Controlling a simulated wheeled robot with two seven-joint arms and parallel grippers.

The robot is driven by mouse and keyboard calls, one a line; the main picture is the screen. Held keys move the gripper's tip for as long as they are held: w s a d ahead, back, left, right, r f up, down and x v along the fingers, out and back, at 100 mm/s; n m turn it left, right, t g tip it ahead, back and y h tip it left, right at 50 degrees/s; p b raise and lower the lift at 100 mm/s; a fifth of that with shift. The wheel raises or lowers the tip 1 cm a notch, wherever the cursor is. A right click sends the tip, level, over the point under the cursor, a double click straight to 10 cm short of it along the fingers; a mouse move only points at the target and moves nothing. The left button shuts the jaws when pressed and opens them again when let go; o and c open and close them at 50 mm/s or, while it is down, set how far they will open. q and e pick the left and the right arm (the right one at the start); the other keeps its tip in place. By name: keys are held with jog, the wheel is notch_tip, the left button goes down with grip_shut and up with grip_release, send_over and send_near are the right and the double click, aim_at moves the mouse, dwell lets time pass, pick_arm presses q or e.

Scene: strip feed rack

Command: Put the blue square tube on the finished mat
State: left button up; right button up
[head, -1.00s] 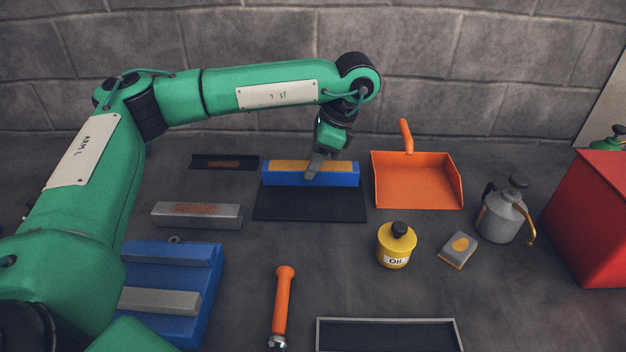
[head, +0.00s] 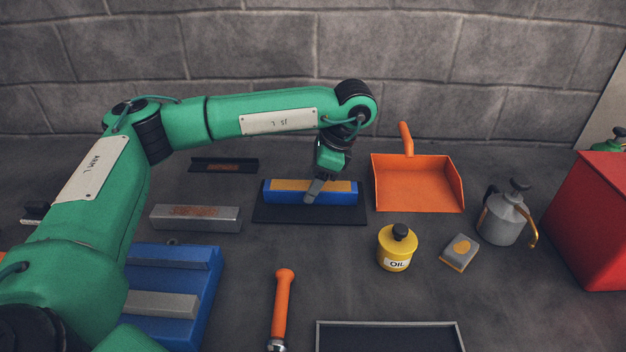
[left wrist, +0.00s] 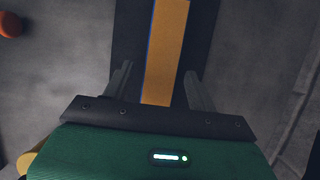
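The blue square tube (head: 285,197) has an orange-tan top and lies level on the black finished mat (head: 345,217) in the head view. In the left wrist view the tube (left wrist: 165,45) runs away from me over the dark mat (left wrist: 130,30). My left gripper (head: 312,192) reaches down over the tube's middle, one finger in front of its near side. In the left wrist view the left gripper (left wrist: 160,78) straddles the tube, with a gap showing beside the left finger; it looks open. My right gripper is not in view.
An orange dustpan (head: 418,185) stands close right of the mat. A grey bar (head: 195,218) and a dark channel (head: 223,165) lie to the left. A yellow oil can (head: 397,248), an orange-handled tool (head: 282,305) and a framed tray (head: 390,323) are nearer me.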

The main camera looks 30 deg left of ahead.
pick_arm(q)
jog(key=shift+d+r, duration=0.1)
jog(key=shift+r, duration=0.45)
jog(key=p+v, duration=0.1)
jog(key=v, duration=1)
jog(key=shift+p, duration=0.4)
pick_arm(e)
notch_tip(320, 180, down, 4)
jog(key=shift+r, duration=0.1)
pick_arm(q)
jog(key=shift+d, duration=0.1)
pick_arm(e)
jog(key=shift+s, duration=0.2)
